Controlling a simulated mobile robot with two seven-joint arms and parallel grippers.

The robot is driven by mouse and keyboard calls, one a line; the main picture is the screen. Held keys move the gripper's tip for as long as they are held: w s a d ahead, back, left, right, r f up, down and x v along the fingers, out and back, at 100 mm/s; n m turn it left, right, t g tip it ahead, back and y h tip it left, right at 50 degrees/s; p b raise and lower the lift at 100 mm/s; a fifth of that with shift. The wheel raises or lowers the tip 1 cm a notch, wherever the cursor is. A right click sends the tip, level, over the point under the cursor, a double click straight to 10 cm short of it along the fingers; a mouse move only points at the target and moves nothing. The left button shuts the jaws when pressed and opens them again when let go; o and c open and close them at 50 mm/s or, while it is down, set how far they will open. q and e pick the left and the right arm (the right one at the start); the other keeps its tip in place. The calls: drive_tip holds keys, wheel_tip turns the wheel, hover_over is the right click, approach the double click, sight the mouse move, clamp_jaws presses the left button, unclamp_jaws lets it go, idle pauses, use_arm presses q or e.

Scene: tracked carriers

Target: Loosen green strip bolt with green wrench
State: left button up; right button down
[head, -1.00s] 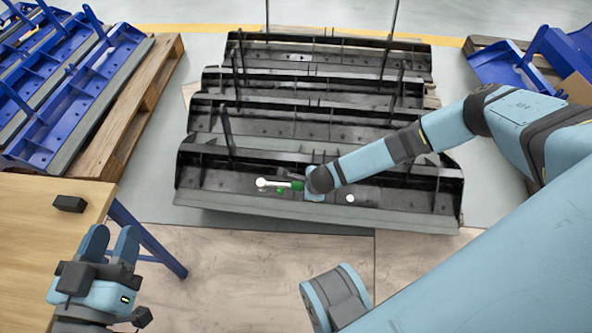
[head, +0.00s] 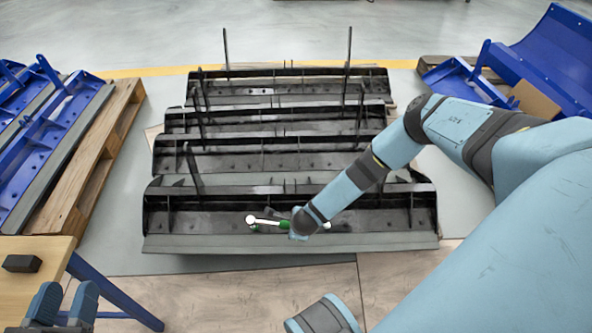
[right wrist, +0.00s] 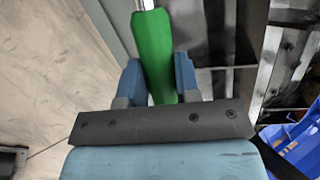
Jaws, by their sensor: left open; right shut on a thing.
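The green wrench (head: 284,224) has a green handle and a pale ring-shaped head, and lies across the front black carrier (head: 390,221) in the head view. My right gripper (head: 297,229) is shut on its handle. The right wrist view shows the green handle (right wrist: 153,50) between the two blue fingers (right wrist: 160,82), with the metal shaft running out of the top edge. A small green spot (head: 254,228) shows by the wrench head, perhaps the green bolt; whether the head sits on it I cannot tell. My left gripper (head: 72,303) is open and empty at the lower left, partly cut off.
More black carriers (head: 265,152) with upright posts stand behind the front one. Blue carriers lie on a wooden pallet (head: 90,160) at the left, and blue parts (head: 535,55) are at the right. A wooden table (head: 30,262) with a small black block (head: 22,263) stands at the lower left.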

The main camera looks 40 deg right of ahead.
drive_tip(key=shift+s+b+x, duration=0.25)
drive_tip(key=shift+b+x, duration=0.35)
drive_tip(key=shift+x, duration=0.45)
use_arm(q)
drive_tip(key=shift+w+a+r+m+t, duration=0.15)
drive_tip(key=shift+w+a+m+t, duration=0.25)
drive_tip(key=shift+m, duration=0.4)
use_arm(e)
drive_tip(key=s+a+f+m+h, duration=0.1)
drive_tip(key=a+m, duration=0.5)
drive_tip(key=s+a+f+m+h, duration=0.1)
drive_tip(key=s+a+f+m, duration=0.1)
drive_tip(key=a+m, duration=0.3)
drive_tip(key=shift+s+a+f+m, duration=0.2)
drive_tip(key=shift+s+a+m, duration=0.15)
drive_tip(key=shift+a, duration=0.8)
use_arm(q)
drive_tip(key=shift+d, duration=0.1)
use_arm(e)
drive_tip(key=shift+f+h, duration=0.15)
drive_tip(key=shift+h, duration=0.25)
drive_tip(key=shift+w+f+h, duration=0.15)
drive_tip(key=shift+h, duration=0.15)
use_arm(q)
drive_tip(key=shift+h, duration=0.3)
